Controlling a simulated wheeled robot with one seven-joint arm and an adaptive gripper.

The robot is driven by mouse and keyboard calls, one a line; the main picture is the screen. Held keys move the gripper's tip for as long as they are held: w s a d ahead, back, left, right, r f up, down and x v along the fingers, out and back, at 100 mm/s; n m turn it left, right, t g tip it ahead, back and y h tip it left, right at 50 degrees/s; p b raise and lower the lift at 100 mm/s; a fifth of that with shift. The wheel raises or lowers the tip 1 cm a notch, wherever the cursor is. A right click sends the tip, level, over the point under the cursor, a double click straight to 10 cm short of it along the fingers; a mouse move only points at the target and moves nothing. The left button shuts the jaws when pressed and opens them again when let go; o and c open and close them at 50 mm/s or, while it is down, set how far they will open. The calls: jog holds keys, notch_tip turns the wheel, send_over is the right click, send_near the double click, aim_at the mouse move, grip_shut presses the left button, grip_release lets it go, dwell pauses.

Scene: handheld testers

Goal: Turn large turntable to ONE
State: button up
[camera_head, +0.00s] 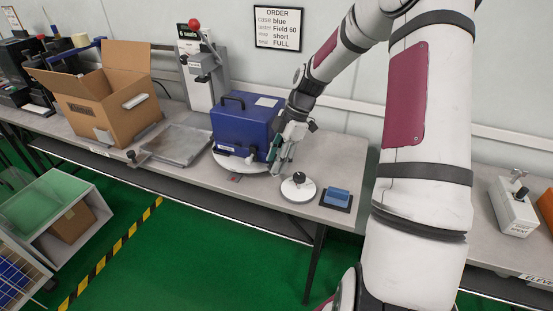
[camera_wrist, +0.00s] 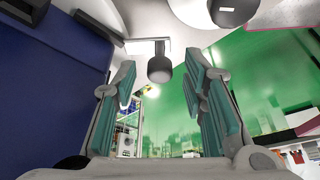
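The large turntable is a white disc (camera_head: 229,162) on the table, mostly hidden under a blue case (camera_head: 238,124) with a black top handle. My gripper (camera_head: 280,160) is at the case's right side, low over the disc's right edge. In the wrist view my gripper (camera_wrist: 162,100) is open, its two green-padded fingers well apart. A black knob (camera_wrist: 159,69) on a pale bracket shows between and beyond the fingertips, with a gap to either finger. The blue case (camera_wrist: 50,85) fills the left of that view. I cannot read any turntable label.
A smaller white disc (camera_head: 297,188) with a black knob and a blue block on a dark pad (camera_head: 336,199) stand to the right. A flat grey plate (camera_head: 175,145), an open carton (camera_head: 112,100) and a red-knobbed lever press (camera_head: 203,75) stand left. An order sign (camera_head: 278,28) hangs behind.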

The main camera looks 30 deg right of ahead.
jog(key=v, duration=1.2)
jog(key=s+a+r+m+h+p, duration=0.4)
jog(key=s+a+r+m, duration=0.3)
jog(key=s+a+r, duration=0.6)
jog(key=s+a+r+m+t+p, duration=0.1)
jog(key=s+a+r+m, duration=0.1)
jog(key=s, duration=0.4)
jog(key=s+a+r+m+t+p, duration=0.1)
jog(key=s+a+r+m, duration=0.1)
jog(key=s+m, duration=0.2)
jog(key=s+a+r+m+t+p, duration=0.1)
jog(key=s+a+r+m+p, duration=0.1)
jog(key=s, duration=0.5)
jog(key=shift+s+a+m+t, duration=0.3)
jog(key=shift+a+m, duration=0.25)
jog(key=shift+m, duration=0.05)
